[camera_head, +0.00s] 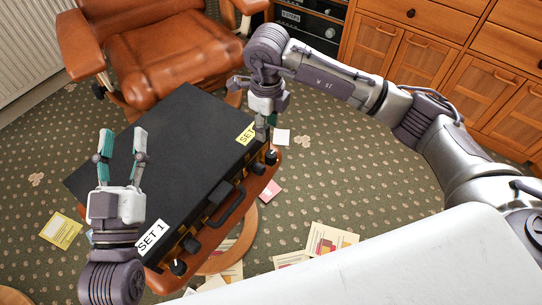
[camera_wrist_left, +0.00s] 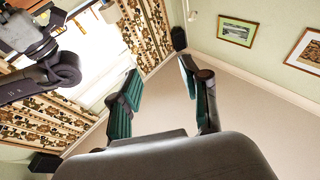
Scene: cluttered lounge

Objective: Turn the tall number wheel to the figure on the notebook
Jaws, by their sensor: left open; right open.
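A black case (camera_head: 165,140) lies on an orange-brown stool or table. Its front side carries a dark handle (camera_head: 227,211) and several small knobs and wheels, such as one near the "SET 1" label (camera_head: 152,237) and some near a second yellow "SET" label (camera_head: 245,134). I cannot read any figures or tell which wheel is tall. My left gripper (camera_head: 123,142) is open and empty, fingers up, over the case's left part; its fingers show in the left wrist view (camera_wrist_left: 160,78). My right gripper (camera_head: 266,130) points down beside the yellow label at the front right corner, open. No notebook is clearly identifiable.
A yellow sheet or pad (camera_head: 61,230) lies on the patterned carpet at left. Papers (camera_head: 329,240), a pink note (camera_head: 270,191) and a white note (camera_head: 281,136) lie at right. A leather armchair (camera_head: 165,55) stands behind the case; wooden cabinets (camera_head: 440,50) line the back right.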

